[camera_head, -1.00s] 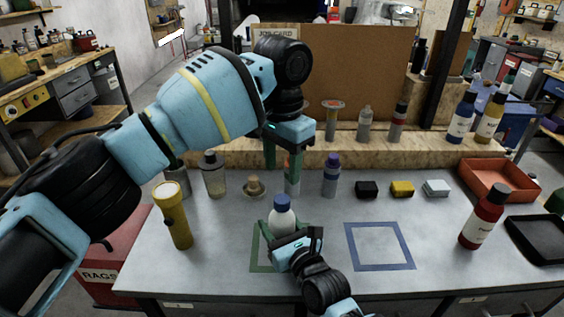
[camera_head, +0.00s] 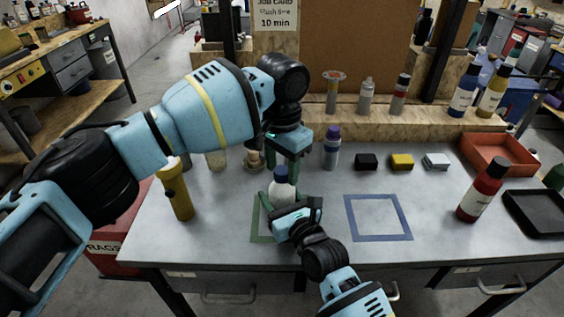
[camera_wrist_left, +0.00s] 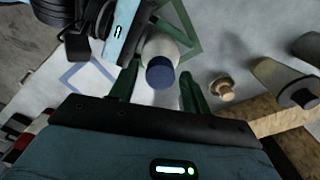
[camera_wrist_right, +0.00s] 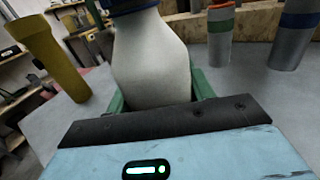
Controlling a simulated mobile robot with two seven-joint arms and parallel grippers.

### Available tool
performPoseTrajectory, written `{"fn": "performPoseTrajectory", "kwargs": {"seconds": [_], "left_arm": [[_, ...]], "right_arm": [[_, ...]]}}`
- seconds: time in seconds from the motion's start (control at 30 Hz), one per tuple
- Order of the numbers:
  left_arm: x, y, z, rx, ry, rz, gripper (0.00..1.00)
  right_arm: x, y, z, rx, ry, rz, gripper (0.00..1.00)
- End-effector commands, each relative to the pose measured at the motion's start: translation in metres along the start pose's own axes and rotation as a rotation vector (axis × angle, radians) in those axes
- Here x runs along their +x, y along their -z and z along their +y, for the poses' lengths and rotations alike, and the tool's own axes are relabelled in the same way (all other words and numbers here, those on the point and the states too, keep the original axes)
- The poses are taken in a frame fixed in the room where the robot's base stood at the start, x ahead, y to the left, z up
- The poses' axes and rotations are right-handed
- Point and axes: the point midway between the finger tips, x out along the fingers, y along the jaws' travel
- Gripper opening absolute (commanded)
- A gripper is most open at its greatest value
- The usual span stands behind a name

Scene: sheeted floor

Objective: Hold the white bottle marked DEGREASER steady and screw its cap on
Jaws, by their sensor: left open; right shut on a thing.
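The white bottle (camera_head: 284,193) stands upright at the green square outline on the bench; no lettering on it is legible. A blue cap (camera_head: 281,172) sits at its top; I cannot tell how tightly it is seated. My right gripper (camera_head: 283,203) is shut on the bottle's body from the front, and the white body (camera_wrist_right: 152,65) fills the right wrist view between the green fingers. My left gripper (camera_head: 283,166) points down over the bottle, open. In the left wrist view the cap (camera_wrist_left: 160,73) lies between its two spread fingers, with no clear contact.
A yellow flashlight (camera_head: 178,190) stands left of the bottle. Behind are a purple-capped bottle (camera_head: 331,148) and small black, yellow and white blocks. A blue square outline (camera_head: 378,240) to the right is empty.

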Motion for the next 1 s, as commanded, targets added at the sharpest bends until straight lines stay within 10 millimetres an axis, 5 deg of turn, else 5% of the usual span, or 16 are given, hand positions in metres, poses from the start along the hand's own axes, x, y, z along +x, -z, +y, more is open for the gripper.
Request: {"fn": "performPoseTrajectory", "kwargs": {"seconds": [0.37,0.6,0.63,0.7,0.8,1.0], "left_arm": [[0.0001,-0.0001,0.0000,0.000,0.000,-0.001,0.05],[0.0001,-0.0001,0.0001,0.003,0.000,-0.001,0.02],[0.0001,0.0000,0.0001,0.003,0.000,-0.001,0.34],[0.0000,0.0000,0.0001,0.003,0.000,-0.001,0.43],[0.0000,0.0000,0.0001,0.003,0.000,-0.001,0.55],[0.0000,0.0000,0.0001,0.003,0.000,-0.001,0.55]], "right_arm": [[-0.0002,0.0012,0.0002,0.001,0.000,0.002,0.00],[-0.0002,0.0012,0.0002,0.001,0.000,0.002,0.00],[-0.0002,0.0012,0.0002,0.001,0.000,0.002,0.00],[-0.0002,0.0012,0.0002,0.001,0.000,0.002,0.00],[-0.0002,0.0012,0.0002,0.001,0.000,0.002,0.00],[-0.0002,0.0012,0.0002,0.001,0.000,0.002,0.00]]}}
